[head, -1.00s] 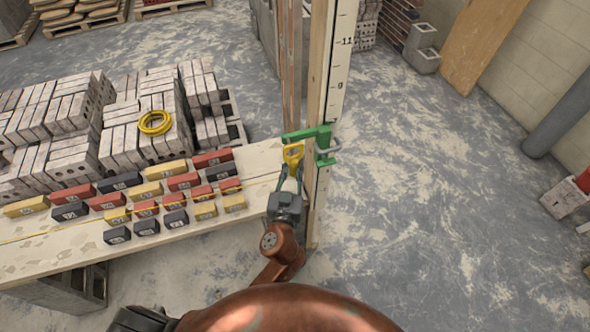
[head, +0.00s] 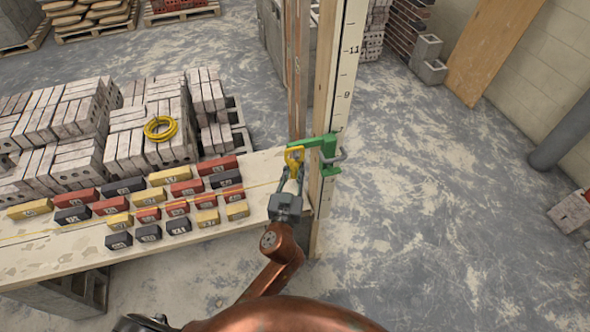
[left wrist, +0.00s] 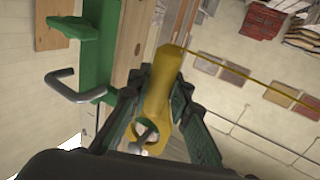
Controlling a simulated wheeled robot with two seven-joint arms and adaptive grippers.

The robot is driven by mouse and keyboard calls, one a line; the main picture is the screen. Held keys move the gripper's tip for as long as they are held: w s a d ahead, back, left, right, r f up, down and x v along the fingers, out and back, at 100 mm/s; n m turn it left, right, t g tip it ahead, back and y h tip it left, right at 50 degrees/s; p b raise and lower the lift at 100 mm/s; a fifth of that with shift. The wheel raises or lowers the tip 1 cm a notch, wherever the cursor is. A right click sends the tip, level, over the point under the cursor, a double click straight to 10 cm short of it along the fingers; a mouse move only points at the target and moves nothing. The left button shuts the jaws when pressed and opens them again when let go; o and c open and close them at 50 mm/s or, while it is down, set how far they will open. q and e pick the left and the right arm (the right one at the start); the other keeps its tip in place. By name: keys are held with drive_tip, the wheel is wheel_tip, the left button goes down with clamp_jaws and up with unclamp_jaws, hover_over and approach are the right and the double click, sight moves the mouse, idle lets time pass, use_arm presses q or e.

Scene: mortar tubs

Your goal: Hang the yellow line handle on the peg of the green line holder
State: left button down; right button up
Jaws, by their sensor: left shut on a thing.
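The yellow line handle (head: 293,154) is a ring-like grip with a yellow line running from it. My left gripper (head: 292,178) is shut on it, and its fingers (left wrist: 160,118) stand either side of the handle (left wrist: 159,85) in the left wrist view. The green line holder (head: 325,147) is clamped on the upright wooden post, with a grey bent bar on its right. In the head view the handle overlaps the left end of the holder's arm; I cannot tell whether they touch. In the left wrist view the holder (left wrist: 98,65) is left of the handle.
The marked wooden post (head: 337,95) rises just right of my gripper. A long plank (head: 215,228) on blocks carries rows of red, yellow and dark bricks, with the line across them. A yellow coil (head: 160,128) lies on grey blocks. The floor to the right is mostly clear.

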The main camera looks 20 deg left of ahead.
idle(0.4)
use_arm(q)
drive_tip(key=c, duration=1.7)
unclamp_jaws()
drive_tip(key=shift+o, duration=0.4)
drive_tip(key=o, duration=0.5)
drive_tip(key=o, duration=0.6)
drive_tip(key=s+d, duration=0.1)
drive_tip(key=s, duration=1.1)
drive_tip(key=shift+d, duration=0.3)
drive_tip(key=shift+f, duration=0.1)
